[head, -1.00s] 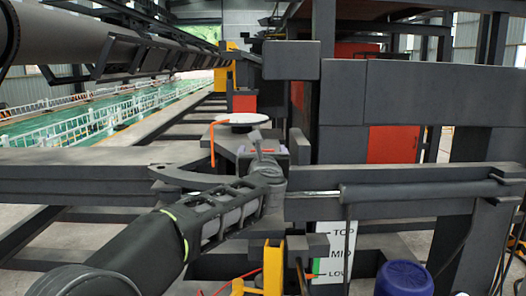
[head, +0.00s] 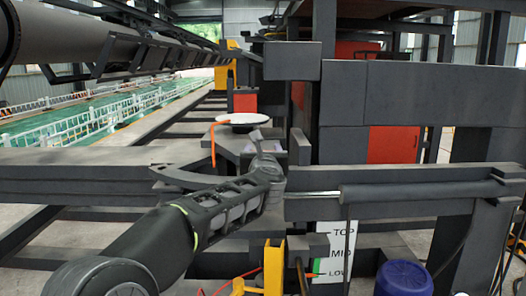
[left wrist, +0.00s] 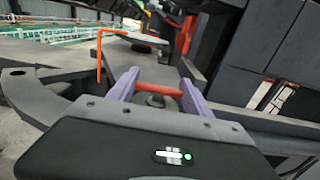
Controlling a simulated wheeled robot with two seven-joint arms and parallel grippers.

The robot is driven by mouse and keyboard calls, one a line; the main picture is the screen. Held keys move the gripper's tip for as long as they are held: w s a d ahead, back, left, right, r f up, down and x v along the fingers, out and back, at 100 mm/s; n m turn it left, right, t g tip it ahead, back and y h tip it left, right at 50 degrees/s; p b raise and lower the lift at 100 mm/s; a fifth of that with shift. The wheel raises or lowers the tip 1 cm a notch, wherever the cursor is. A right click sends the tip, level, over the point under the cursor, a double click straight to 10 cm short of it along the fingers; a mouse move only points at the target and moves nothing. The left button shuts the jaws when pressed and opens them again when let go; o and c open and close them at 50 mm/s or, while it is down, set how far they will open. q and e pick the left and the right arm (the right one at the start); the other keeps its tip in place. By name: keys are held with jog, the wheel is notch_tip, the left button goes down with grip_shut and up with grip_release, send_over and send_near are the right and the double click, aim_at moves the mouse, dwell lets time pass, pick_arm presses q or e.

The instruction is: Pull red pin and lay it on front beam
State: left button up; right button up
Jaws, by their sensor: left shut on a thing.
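The red pin (left wrist: 157,91) is a short red bar. It lies crosswise between the two purple fingers of my left gripper (left wrist: 160,82) in the left wrist view, and the gripper is shut on it. Below it is a dark round part. In the head view my left gripper (head: 272,148) is at the middle, above the inner end of the front beam (head: 75,178), a long dark grey beam across the left. The pin cannot be made out there. I cannot tell whether the pin is clear of its seat. My right gripper is not in view.
An orange bent rod (head: 213,145) hangs from a pale round plate (head: 242,119) just behind the gripper. A large dark block structure (head: 415,95) stands on the right. A blue drum (head: 404,279) and a TOP/MID/LOW sign (head: 342,240) are at front right.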

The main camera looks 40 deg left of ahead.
pick_arm(q)
jog(key=shift+r, duration=0.1)
grip_shut()
jog(key=shift+r, duration=0.1)
notch_tip(320, 180, up, 12)
dwell(2.0)
